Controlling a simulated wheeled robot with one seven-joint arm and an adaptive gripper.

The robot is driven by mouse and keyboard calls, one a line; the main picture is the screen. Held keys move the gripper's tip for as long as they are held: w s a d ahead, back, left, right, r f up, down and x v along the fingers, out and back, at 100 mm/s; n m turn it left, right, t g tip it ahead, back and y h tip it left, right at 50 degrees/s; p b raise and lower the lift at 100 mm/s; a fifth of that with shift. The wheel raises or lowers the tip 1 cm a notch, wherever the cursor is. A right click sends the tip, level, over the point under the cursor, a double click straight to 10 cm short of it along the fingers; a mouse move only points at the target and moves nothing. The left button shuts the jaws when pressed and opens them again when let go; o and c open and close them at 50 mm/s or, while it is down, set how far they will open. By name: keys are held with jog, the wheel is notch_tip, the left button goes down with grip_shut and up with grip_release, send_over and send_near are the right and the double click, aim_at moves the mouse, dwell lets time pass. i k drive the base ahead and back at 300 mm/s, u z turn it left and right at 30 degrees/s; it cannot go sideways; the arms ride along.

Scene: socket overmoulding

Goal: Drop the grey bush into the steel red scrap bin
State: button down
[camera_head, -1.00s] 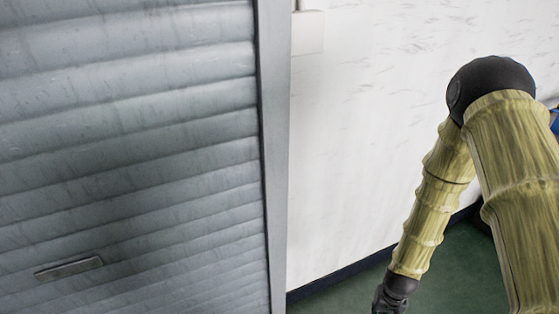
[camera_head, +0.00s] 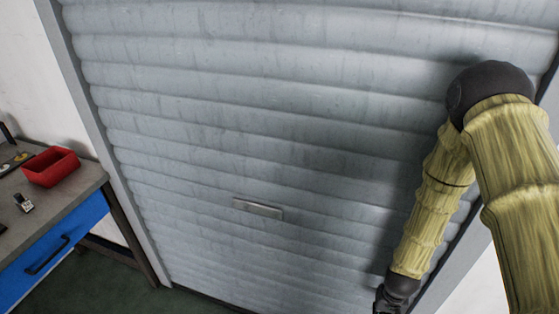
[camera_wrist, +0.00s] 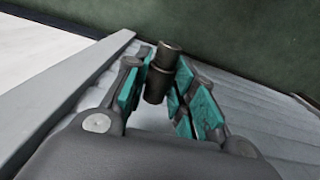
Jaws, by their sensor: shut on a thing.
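My gripper (camera_wrist: 160,82) is shut on the grey bush (camera_wrist: 158,72), a small dark grey stepped cylinder held between the teal finger pads in the wrist view. Its upper end sticks out past the fingertips. In the head view my gripper is mostly cut off at the bottom edge, and the bush does not show there. A red open bin (camera_head: 51,168) stands on a workbench at the far left of the head view, well away from my gripper. I cannot tell whether it is steel.
The grey workbench top (camera_head: 75,192) has a blue drawer (camera_head: 55,240) below it. Small dark items lie beside the bin. A grey roller shutter (camera_head: 250,130) with a handle fills the middle. Green floor (camera_head: 95,285) shows below the bench.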

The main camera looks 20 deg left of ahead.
aim_at(59, 176)
jog(key=u, duration=2.25)
jog(key=i, duration=0.2)
jog(key=u, duration=0.05)
